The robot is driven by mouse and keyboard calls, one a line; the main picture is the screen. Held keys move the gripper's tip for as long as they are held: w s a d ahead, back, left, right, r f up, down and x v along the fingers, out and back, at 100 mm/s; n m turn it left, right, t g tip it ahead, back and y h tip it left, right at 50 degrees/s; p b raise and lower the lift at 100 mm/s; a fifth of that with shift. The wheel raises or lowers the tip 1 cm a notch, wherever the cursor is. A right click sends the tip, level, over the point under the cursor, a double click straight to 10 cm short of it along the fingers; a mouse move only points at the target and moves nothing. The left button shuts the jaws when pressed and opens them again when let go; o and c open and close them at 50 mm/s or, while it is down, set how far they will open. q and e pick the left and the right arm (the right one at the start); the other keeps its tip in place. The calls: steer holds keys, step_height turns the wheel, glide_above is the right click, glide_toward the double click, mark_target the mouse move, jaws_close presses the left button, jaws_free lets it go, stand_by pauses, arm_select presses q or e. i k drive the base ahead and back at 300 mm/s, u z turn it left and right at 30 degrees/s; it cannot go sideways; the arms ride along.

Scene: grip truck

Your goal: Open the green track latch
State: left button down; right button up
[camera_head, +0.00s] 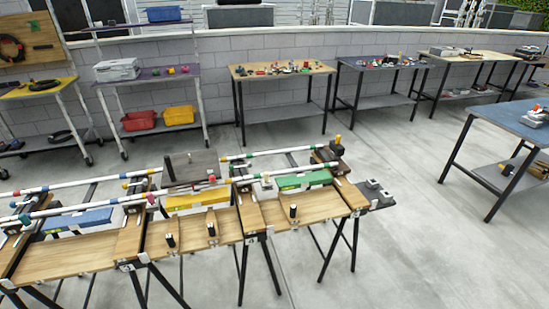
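A green block (305,179) lies in the right bay of the long wooden bench (90,258), behind a wooden tray surface. White rails with green bands (283,172) run beside and above it. A small black upright knob (293,211) stands on the wood in front of the green block. A dark fitting (336,145) sits at the far right end of the rails. Which small part is the green track latch is too small to tell, and so is whether it is open or closed. Neither of my grippers is in view.
Yellow (197,197) and blue (78,220) blocks lie in bays to the left. A grey plate with small parts (374,194) juts from the bench's right end. Tables with small items line the back wall (282,71). A blue-topped table (505,124) stands right. The floor (420,240) is clear.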

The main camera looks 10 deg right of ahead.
mark_target(249, 164)
steer(key=u, duration=0.05)
steer(key=i, duration=1.1)
steer(key=u, duration=0.6)
